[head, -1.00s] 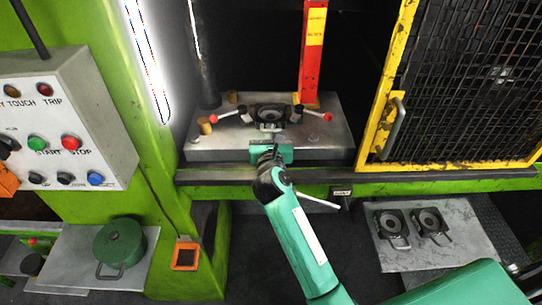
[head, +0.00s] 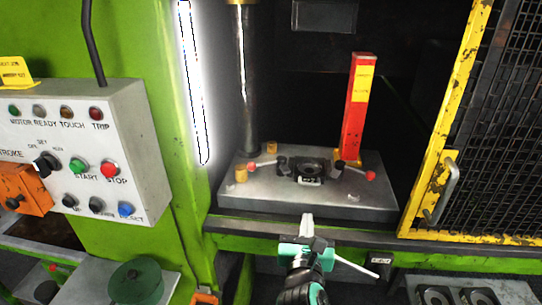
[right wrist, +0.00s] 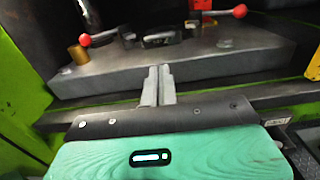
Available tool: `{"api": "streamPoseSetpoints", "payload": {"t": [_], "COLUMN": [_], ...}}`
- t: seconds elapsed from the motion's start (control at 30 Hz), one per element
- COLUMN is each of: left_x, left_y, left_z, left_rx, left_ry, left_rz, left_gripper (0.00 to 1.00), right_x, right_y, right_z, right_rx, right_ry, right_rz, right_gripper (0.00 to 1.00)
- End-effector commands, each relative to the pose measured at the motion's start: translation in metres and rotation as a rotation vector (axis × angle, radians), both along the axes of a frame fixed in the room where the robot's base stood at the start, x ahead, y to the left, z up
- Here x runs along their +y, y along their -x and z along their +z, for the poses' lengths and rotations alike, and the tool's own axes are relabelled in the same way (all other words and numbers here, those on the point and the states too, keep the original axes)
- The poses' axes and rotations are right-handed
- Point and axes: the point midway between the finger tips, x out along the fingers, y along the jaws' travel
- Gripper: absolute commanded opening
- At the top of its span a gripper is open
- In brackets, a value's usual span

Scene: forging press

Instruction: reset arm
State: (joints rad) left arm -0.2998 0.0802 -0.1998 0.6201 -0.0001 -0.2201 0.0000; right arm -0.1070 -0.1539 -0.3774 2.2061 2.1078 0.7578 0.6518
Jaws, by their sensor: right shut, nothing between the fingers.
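My right gripper (head: 307,226) is in front of the press, at the front edge of the press bed (head: 300,203). Its two grey fingers are together with nothing between them. In the right wrist view the closed fingers (right wrist: 158,85) point at the bed's front face. A dark die block (head: 302,171) sits on the bed beyond the gripper, apart from it, between two red-knobbed clamp levers. My left gripper is not in view.
A control panel (head: 75,150) with several buttons stands at the left. A yellow-framed mesh guard (head: 490,130) is at the right. Dark die blocks (head: 435,295) lie on a plate at bottom right. A green round container (head: 135,283) is at bottom left.

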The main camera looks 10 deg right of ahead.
Motion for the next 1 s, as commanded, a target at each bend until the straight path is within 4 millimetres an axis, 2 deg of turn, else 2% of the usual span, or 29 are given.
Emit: {"api": "streamPoseSetpoints", "payload": {"t": [0.13,0.27,0.4,0.53,0.67,0.77,0.9,1.0], "left_x": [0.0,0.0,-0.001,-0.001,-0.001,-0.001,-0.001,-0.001], "left_y": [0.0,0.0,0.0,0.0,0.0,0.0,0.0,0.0], "left_z": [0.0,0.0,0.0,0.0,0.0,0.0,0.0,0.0], "left_rx": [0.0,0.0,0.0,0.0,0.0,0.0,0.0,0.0], "left_ry": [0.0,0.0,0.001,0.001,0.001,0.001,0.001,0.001], "left_rz": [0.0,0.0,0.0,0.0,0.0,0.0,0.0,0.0], "left_gripper": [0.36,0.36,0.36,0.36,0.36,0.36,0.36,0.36], "right_x": [-0.004,-0.007,0.008,0.034,0.061,0.077,0.083,0.072], "right_y": [0.004,0.017,0.038,0.059,0.079,0.094,0.118,0.138], "right_z": [0.011,0.036,0.058,0.06,0.039,0.008,-0.05,-0.096], "right_rx": [-0.051,-0.165,-0.295,-0.378,-0.423,-0.431,-0.399,-0.347], "right_ry": [0.092,0.344,0.726,1.095,1.465,1.744,2.111,2.346], "right_rz": [0.001,0.013,0.061,0.142,0.265,0.391,0.621,0.827], "right_gripper": [0.0,0.0,0.0,0.0,0.0,0.0,0.0,0.0]}}
